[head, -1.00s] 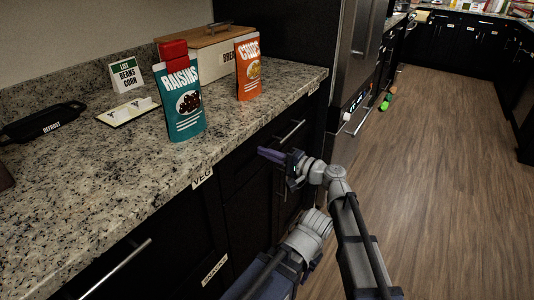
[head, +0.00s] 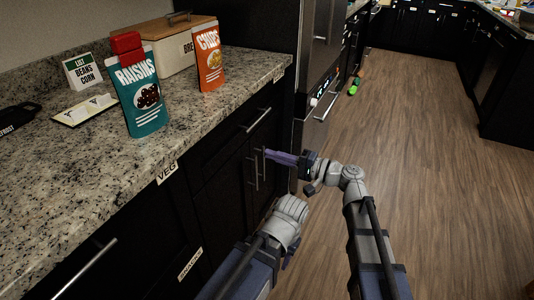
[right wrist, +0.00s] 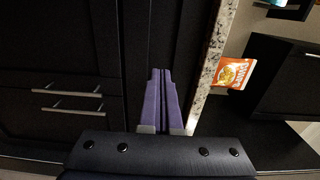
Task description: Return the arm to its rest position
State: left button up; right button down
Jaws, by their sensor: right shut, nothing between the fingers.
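My right gripper (head: 268,154) is shut and empty, in front of the dark lower cabinets beside the counter. In the right wrist view its purple fingers (right wrist: 162,100) lie together with nothing between them. In the head view its fingertips show close to an upright cabinet handle (head: 255,170); I cannot tell whether they touch. My left arm shows at the bottom of the head view, but its gripper fingers are not seen.
The granite counter (head: 60,210) holds a raisins bag (head: 140,95), a chips bag (head: 210,58), a bread box (head: 165,45), a list sign (head: 82,70) and a white tray (head: 85,109). A steel appliance (head: 313,70) stands beyond. The wooden floor (head: 440,160) at right is open.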

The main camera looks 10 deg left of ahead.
jog(key=s+d+f+n+g+h, duration=0.1)
jog(key=s+d+f+h, duration=0.3)
jog(key=f, duration=0.3)
jog(key=s+d+f+n+g+h, duration=0.1)
jog(key=s+d+f+n+h, duration=0.1)
jog(key=d+f+h, duration=0.45)
jog(key=s+d+f+g+h, duration=0.1)
jog(key=s+d+f+h, duration=0.3)
jog(key=d, duration=0.5)
jog(key=s+d+f+g+h, duration=0.1)
jog(key=s+d+f+h, duration=0.3)
jog(key=d, duration=0.5)
jog(key=s+a+n, duration=0.4)
jog(key=s+a, duration=0.1)
jog(key=a, duration=0.6)
notch_tip(320, 180, up, 31)
jog(key=p, duration=3.1)
jog(key=shift+a+g, duration=0.25)
jog(key=shift+g, duration=0.15)
jog(key=shift+s+f, duration=0.1)
jog(key=shift+s, duration=0.05)
